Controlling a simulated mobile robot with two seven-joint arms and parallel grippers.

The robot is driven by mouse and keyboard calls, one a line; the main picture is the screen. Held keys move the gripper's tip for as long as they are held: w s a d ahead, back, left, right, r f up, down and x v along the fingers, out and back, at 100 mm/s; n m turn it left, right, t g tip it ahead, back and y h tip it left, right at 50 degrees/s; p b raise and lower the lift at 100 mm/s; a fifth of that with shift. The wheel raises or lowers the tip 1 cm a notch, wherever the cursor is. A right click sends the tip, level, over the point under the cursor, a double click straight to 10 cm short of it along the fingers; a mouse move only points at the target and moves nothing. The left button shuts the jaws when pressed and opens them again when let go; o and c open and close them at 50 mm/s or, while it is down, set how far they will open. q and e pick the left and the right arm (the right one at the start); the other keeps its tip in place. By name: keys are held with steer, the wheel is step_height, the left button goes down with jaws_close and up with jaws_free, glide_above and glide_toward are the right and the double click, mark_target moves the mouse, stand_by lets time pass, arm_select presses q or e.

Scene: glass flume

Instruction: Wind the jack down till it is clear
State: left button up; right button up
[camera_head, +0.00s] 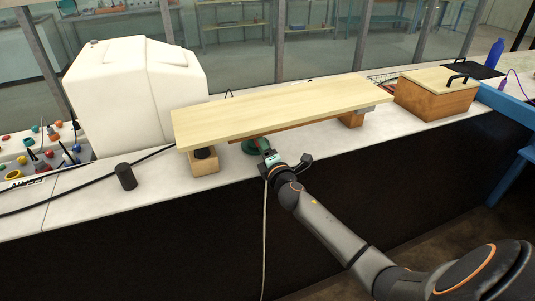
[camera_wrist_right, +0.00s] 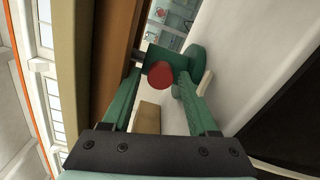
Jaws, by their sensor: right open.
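The green jack (camera_head: 253,146) stands on the bench under the long pale board (camera_head: 285,105), partly hidden by my right gripper (camera_head: 267,155). In the right wrist view the jack (camera_wrist_right: 197,62) shows a round base and a red round end (camera_wrist_right: 160,76) facing the camera. A dark stem runs from the jack toward the board's brown wooden underside (camera_wrist_right: 122,45); I cannot tell if they touch. My right gripper (camera_wrist_right: 160,85) is open, its two green fingers on either side of the red end. Contact is unclear. My left gripper is out of view.
Wooden blocks (camera_head: 203,163) (camera_head: 350,119) stand under the board's ends. A black cylinder (camera_head: 125,176) and a dark cable are at left, before a white tank (camera_head: 137,90). A handled wooden box (camera_head: 436,97) stands at right. A pale cord hangs over the front edge.

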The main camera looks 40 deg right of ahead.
steer(key=m, duration=0.6)
steer(key=shift+a+m, duration=0.15)
steer(key=shift+m, duration=0.15)
steer(key=m, duration=0.6)
steer(key=shift+r+m, duration=0.15)
steer(key=shift+m, duration=0.25)
steer(key=m, duration=0.5)
steer(key=shift+d+m+b, duration=0.2)
steer(key=shift+m+b, duration=0.1)
steer(key=shift+b, duration=0.1)
steer(key=m, duration=0.5)
steer(key=shift+d+m+b, duration=0.15)
steer(key=shift+m+b, duration=0.2)
steer(key=shift+m, duration=0.05)
steer(key=shift+s+m, duration=0.4)
steer(key=v, duration=1.1)
steer(key=shift+s, duration=0.35)
